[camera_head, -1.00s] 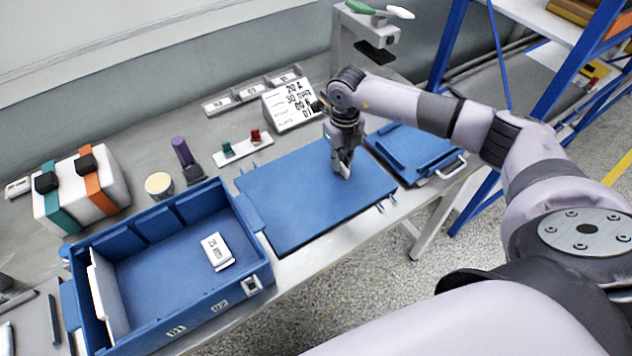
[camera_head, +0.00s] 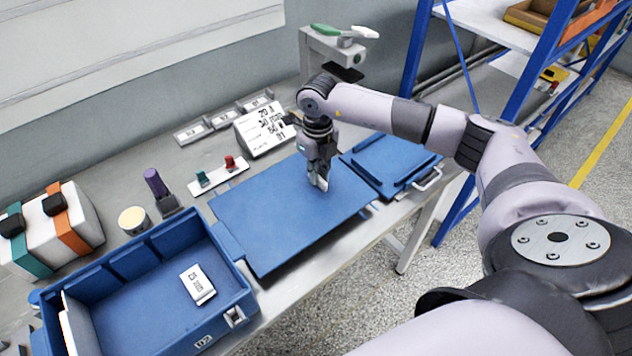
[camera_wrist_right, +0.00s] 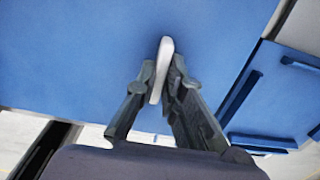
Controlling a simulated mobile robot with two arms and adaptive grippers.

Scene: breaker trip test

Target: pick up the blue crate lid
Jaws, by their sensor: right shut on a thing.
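The blue crate lid (camera_head: 265,222) is a flat blue panel, roughly level, over the bench between the open blue crate and a second blue piece. My right gripper (camera_head: 319,184) points down at the lid's upper right part and is shut on it. In the right wrist view, a pale narrow piece shows at the fingertips (camera_wrist_right: 162,72), against the blue lid surface (camera_wrist_right: 75,55). The exact grip point is partly hidden by the fingers. I cannot tell whether the lid is clear of the bench. My left gripper is not in view.
The open blue crate (camera_head: 235,285) holds a white labelled box (camera_head: 197,284). A blue piece with a metal handle (camera_head: 390,162) lies right of the lid. Behind stand a switch strip (camera_head: 218,176), a label block (camera_head: 264,128) and a grey stand (camera_head: 320,50).

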